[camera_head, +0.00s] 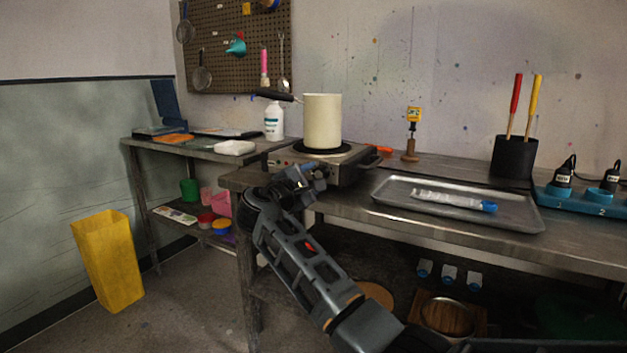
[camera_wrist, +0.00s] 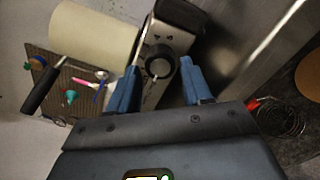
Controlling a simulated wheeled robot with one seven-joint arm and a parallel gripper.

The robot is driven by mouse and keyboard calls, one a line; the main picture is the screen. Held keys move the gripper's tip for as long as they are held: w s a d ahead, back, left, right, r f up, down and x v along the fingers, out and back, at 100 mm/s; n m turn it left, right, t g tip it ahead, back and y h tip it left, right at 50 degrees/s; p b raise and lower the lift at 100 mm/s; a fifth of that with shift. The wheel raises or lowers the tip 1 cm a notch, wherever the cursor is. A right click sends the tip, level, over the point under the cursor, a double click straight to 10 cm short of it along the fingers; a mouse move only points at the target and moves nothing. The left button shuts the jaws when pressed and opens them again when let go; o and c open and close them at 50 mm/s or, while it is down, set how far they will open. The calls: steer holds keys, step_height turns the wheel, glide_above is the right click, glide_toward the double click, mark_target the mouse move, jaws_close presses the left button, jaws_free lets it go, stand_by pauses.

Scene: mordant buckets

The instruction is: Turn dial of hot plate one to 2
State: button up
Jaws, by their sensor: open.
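The hot plate (camera_head: 350,168) is a metal box on the workbench, with a cream pot (camera_head: 322,121) standing on its dark round burner. In the wrist view the hot plate (camera_wrist: 181,14) shows its front panel with a round dark dial (camera_wrist: 158,62). My gripper (camera_head: 312,174) is at the front of the hot plate in the head view. In the wrist view my gripper (camera_wrist: 159,71) is open, with its blue fingers on either side of the dial. I cannot tell whether they touch it.
A metal tray (camera_head: 385,190) with a tube lies right of the hot plate. A white bottle (camera_head: 274,122) stands behind it to the left. The pot's black handle (camera_head: 274,95) points left. A yellow bin (camera_head: 108,262) stands on the floor at left.

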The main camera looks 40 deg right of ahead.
steer(key=shift+w+d, duration=0.1)
steer(key=shift+d, duration=0.3)
steer(key=shift+c, duration=0.4)
steer(key=c, duration=0.7)
